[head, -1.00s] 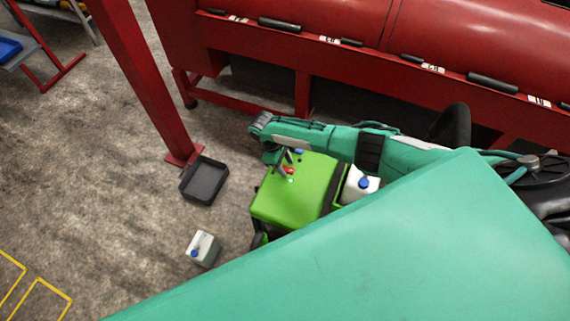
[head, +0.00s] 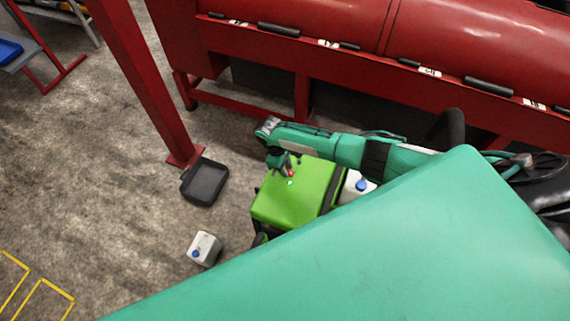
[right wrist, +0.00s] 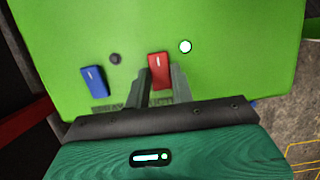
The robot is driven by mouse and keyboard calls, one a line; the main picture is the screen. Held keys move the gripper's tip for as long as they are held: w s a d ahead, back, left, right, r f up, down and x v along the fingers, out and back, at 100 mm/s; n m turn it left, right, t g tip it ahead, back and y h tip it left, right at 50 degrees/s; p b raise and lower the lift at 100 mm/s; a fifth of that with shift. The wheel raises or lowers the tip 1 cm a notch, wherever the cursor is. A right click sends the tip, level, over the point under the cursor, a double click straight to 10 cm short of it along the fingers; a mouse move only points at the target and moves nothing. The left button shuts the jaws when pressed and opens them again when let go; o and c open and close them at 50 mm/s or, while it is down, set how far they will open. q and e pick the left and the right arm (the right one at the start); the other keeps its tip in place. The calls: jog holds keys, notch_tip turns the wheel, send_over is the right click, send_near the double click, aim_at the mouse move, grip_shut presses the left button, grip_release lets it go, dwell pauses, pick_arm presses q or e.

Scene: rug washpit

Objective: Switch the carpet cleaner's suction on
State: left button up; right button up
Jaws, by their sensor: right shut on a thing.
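The carpet cleaner (head: 296,202) is a bright green box on the floor, near the middle of the head view. In the right wrist view its panel (right wrist: 215,75) carries a red rocker switch (right wrist: 159,68) and a blue one (right wrist: 94,81). A lamp (right wrist: 185,46) beside the red switch glows pale green-white; the lamp (right wrist: 115,59) by the blue switch is dark. My right gripper (head: 285,168) is over the panel, its fingers (right wrist: 160,88) together at the red switch's lower part. The lettering below is partly hidden by the fingers. My left gripper is not in view.
A white jug with a blue cap (head: 358,187) is at the cleaner's right side. Another jug (head: 204,249) and a black tray (head: 205,182) stand on the floor to the left. A red post (head: 150,85) and a large red machine (head: 340,40) stand behind.

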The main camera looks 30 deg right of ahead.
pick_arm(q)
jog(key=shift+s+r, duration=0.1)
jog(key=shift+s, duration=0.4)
pick_arm(e)
jog(key=o, duration=1)
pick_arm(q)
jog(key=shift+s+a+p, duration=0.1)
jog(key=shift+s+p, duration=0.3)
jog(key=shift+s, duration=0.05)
pick_arm(e)
jog(key=v, duration=1.4)
jog(key=shift+s+d, duration=0.15)
jog(key=shift+s, duration=0.1)
